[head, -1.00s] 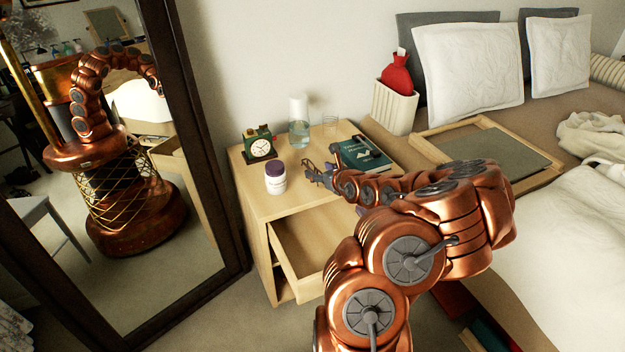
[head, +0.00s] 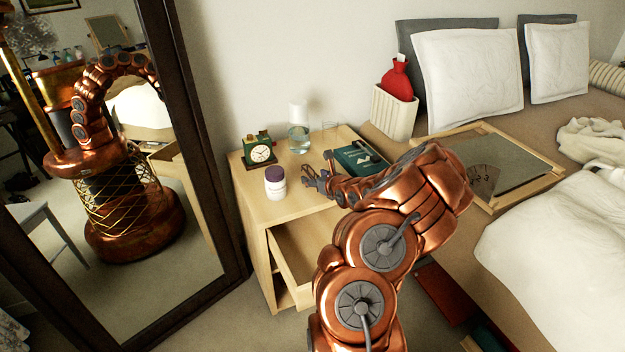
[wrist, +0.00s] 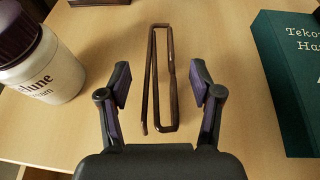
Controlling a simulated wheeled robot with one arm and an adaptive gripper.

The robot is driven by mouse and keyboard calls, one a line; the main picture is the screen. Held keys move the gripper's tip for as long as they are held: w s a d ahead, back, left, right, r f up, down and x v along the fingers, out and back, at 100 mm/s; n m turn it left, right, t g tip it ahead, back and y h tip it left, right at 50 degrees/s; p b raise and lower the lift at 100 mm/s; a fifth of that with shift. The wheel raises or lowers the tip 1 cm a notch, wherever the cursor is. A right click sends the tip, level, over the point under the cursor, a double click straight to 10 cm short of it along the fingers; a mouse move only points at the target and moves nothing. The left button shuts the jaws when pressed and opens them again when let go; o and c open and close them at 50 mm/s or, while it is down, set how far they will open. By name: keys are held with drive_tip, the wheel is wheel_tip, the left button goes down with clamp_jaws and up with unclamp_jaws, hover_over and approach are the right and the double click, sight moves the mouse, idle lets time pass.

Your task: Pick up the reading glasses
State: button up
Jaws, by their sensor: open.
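The reading glasses (wrist: 153,90) are thin, brown and folded. In the wrist view they lie on the wooden nightstand top, lengthwise between my gripper's fingers. My gripper (wrist: 160,88) is open, with one finger to each side of the glasses and a gap on both sides. I cannot tell how far above the top the fingertips are. In the head view my gripper (head: 325,170) is over the nightstand (head: 285,208). The glasses (head: 309,171) are small there and partly merge with the fingers.
A white bottle with a purple cap (wrist: 38,55) is close on the left, and a dark green book (wrist: 290,75) on the right. The nightstand's drawer (head: 290,262) is open.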

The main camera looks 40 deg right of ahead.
sight(313, 174)
drive_tip(key=shift+x, duration=0.8)
drive_tip(key=shift+a, duration=0.1)
drive_tip(key=c, duration=1.1)
drive_tip(key=shift+r, duration=0.1)
drive_tip(key=shift+r, duration=0.25)
wheel_tip(313, 174, up, 3)
drive_tip(key=shift+r, duration=0.1)
drive_tip(key=s+a+p, duration=0.2)
drive_tip(key=s+p, duration=0.1)
drive_tip(key=s, duration=0.1)
drive_tip(key=s+a+r+p, duration=0.1)
drive_tip(key=s+a+p, duration=0.2)
drive_tip(key=s+p, duration=0.1)
drive_tip(key=s+a+p, duration=0.3)
drive_tip(key=s, duration=0.2)
drive_tip(key=shift+s+a+r, duration=0.15)
drive_tip(key=shift+s, duration=0.05)
